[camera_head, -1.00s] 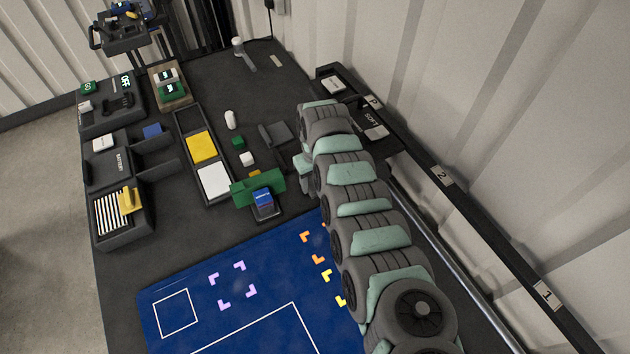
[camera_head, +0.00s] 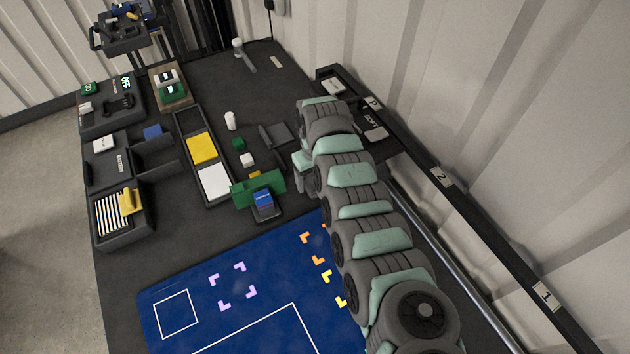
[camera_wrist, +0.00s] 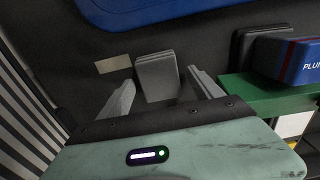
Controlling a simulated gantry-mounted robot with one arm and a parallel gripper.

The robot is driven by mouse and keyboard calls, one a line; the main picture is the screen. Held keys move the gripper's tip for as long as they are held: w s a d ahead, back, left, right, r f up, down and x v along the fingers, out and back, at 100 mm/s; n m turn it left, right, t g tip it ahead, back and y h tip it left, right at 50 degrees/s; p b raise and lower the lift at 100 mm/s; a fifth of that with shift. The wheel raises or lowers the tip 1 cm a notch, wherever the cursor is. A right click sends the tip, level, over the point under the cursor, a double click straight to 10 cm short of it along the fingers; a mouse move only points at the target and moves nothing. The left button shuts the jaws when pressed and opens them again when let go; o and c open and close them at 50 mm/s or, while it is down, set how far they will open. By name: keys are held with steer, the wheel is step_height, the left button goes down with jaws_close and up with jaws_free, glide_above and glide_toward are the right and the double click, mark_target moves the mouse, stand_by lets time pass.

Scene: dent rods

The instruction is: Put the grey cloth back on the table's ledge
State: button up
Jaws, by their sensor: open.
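In the wrist view, a grey folded piece that looks like the grey cloth (camera_wrist: 157,72) stands on the dark table, just ahead of and between my two fingers. My gripper (camera_wrist: 160,82) is open, with one finger on each side of the cloth. I cannot tell whether either finger touches it. In the head view my arm covers this spot, so the cloth is not clearly seen there. The ledge (camera_head: 484,232) is the dark strip along the wall on the right, with labels on it.
A blue box (camera_head: 262,202) sits at a green holder (camera_head: 273,182), close to my gripper's side; the box also shows in the wrist view (camera_wrist: 290,62). A blue mat (camera_head: 215,326) lies in front. Trays stand at left. The corrugated wall (camera_head: 520,100) bounds the right.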

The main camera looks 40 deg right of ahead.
step_height(320, 180, up, 11)
steer(key=shift+f, duration=0.2)
